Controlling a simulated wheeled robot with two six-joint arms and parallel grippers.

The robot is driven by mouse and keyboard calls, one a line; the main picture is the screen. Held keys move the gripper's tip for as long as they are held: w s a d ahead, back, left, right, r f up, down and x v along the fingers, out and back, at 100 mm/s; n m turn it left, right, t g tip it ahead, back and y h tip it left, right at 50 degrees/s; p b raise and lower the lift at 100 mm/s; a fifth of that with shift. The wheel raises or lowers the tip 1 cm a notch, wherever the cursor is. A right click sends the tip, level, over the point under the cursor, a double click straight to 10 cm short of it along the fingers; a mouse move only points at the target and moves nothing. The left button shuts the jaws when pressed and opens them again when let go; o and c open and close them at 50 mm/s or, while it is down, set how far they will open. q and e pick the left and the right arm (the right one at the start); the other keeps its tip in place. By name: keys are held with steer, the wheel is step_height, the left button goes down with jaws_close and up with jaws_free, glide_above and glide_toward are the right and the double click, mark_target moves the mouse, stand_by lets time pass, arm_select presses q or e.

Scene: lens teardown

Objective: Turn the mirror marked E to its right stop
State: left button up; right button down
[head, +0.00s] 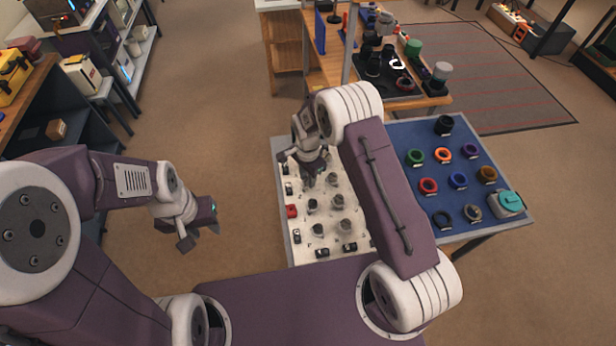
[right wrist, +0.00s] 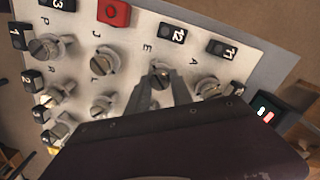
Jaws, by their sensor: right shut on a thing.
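The mirror marked E (right wrist: 161,75) is a round metal mount on the pale panel (right wrist: 215,25), just below its printed letter E in the right wrist view. My right gripper (right wrist: 161,92) is shut on it, and its dark fingers hide the lower part of the mount. In the head view my right gripper (head: 311,180) reaches down to the far left part of the panel, where the mirror itself is hard to make out. My left gripper (head: 203,232) is open and empty over the floor, left of the panel.
Mounts marked J (right wrist: 105,60), A (right wrist: 210,88) and P (right wrist: 45,48) stand near mirror E. A red block (right wrist: 114,12) and small black numbered blocks (right wrist: 172,33) line the panel. A blue mat (head: 400,135) with several coloured rings lies to the right.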

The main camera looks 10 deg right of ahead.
steer(key=c, duration=1.1)
jaws_free()
steer(key=shift+a, duration=0.1)
steer(key=shift+r, duration=0.15)
step_height(320, 180, up, 9)
steer(key=shift+f+b, duration=0.1)
steer(key=shift+b, duration=0.4)
